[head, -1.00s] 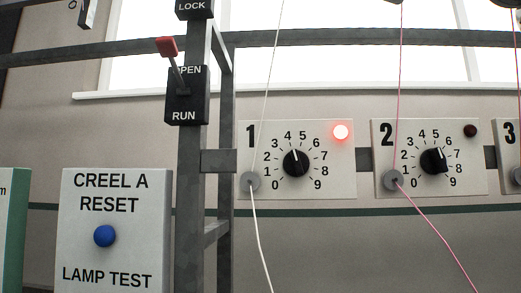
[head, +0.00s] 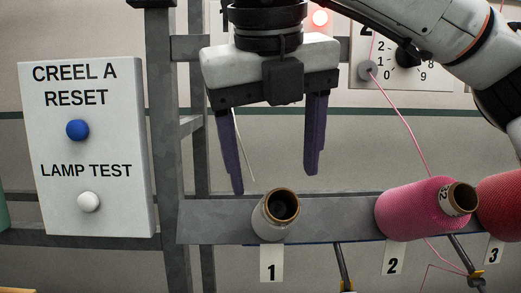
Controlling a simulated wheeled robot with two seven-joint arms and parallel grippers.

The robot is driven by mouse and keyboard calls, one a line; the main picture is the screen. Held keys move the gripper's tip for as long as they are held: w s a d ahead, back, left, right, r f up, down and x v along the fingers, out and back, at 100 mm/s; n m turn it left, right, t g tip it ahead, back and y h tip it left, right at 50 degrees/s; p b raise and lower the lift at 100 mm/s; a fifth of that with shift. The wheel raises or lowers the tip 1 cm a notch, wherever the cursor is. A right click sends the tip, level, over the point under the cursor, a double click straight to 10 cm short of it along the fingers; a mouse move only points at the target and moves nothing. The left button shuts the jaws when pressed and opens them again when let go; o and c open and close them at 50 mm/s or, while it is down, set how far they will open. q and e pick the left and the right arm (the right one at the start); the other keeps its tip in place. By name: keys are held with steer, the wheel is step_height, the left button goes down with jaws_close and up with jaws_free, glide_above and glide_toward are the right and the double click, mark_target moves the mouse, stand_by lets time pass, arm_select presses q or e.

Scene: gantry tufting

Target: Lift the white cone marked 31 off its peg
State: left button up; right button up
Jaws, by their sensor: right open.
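A small white cone (head: 272,222) with a brown-rimmed open tube end sits at position 1 on the grey rail, tilted toward me. I cannot read a 31 on it. A thin white yarn hangs near the left finger. My left gripper is not in view.
A pink cone (head: 412,210) stands at position 2 and a red cone (head: 505,205) at position 3. The grey rail (head: 335,213) carries number plates. A creel reset panel (head: 88,143) and a grey post (head: 161,120) stand left. A red lamp (head: 320,18) glows behind.

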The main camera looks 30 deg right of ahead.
mark_target(275, 198)
steer(key=x, duration=0.9)
steer(key=shift+w+f, duration=0.2)
steer(key=shift+f, duration=0.05)
steer(key=c, duration=1.4)
steer(key=shift+o, duration=0.2)
steer(key=shift+s+a+r, duration=0.1)
steer(key=shift+s+r, duration=0.05)
steer(key=shift+s+a+r+b, duration=0.15)
steer(key=shift+s+r+b, duration=0.05)
steer(key=shift+r+b, duration=0.1)
steer(key=shift+s, duration=0.1)
